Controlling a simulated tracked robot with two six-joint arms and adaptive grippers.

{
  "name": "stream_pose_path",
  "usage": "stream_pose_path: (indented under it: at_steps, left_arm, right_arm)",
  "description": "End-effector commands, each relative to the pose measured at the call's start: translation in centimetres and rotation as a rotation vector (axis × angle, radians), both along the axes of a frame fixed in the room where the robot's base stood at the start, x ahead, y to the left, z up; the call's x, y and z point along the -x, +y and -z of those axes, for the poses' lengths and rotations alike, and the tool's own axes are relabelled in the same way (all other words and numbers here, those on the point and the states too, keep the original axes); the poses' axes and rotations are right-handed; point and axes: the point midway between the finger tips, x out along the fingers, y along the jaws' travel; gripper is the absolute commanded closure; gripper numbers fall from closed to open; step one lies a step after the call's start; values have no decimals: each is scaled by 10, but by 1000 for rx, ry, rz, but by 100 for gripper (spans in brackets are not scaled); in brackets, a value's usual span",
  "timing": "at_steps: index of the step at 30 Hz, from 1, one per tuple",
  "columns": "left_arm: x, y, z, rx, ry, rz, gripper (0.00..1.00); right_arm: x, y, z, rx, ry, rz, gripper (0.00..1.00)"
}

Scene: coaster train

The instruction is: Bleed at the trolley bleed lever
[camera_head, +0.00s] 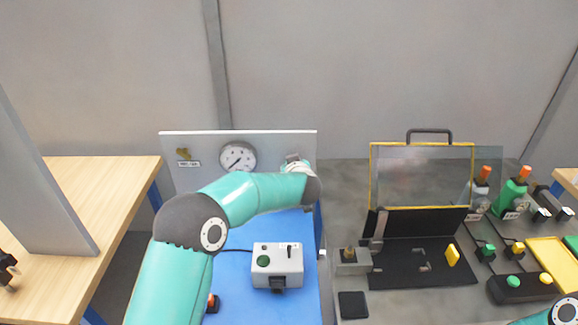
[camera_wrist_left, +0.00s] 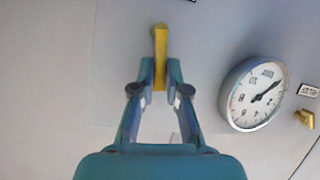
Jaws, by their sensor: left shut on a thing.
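The grey panel (camera_head: 275,145) stands upright at the back of the blue table. In the left wrist view, my left gripper (camera_wrist_left: 160,76) is shut on a straight yellow lever (camera_wrist_left: 160,45) that stands out against the panel. The lever's label is cut off at the top edge, so I cannot read it. In the head view, my left arm hides this lever and the fingertips, right of the round gauge (camera_head: 238,158). The gauge also shows in the wrist view (camera_wrist_left: 253,94). A second, brass-coloured handle (camera_head: 183,153) is left of the gauge. My right gripper is out of view.
A grey box (camera_head: 277,264) with a green button and small switch sits on the blue table (camera_head: 236,284). A yellow-framed clear cover (camera_head: 421,176) stands open to the right, near green and orange fittings (camera_head: 511,193). A wooden table (camera_head: 110,195) is at left.

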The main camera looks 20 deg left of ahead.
Motion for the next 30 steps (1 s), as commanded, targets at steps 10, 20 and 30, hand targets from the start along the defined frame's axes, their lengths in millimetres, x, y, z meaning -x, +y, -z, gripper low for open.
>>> stream_pose_path:
  at_steps: [10, 20, 30]
  left_arm:
    - [-1, -12, 6, -163, 58, 9, 100]
    - [-2, -13, 7, -195, 69, 8, 100]
    - [-2, -13, 6, -195, 67, 8, 70]
  right_arm:
    - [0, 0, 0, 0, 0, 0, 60]
    - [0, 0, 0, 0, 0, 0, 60]
    - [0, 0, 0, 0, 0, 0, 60]
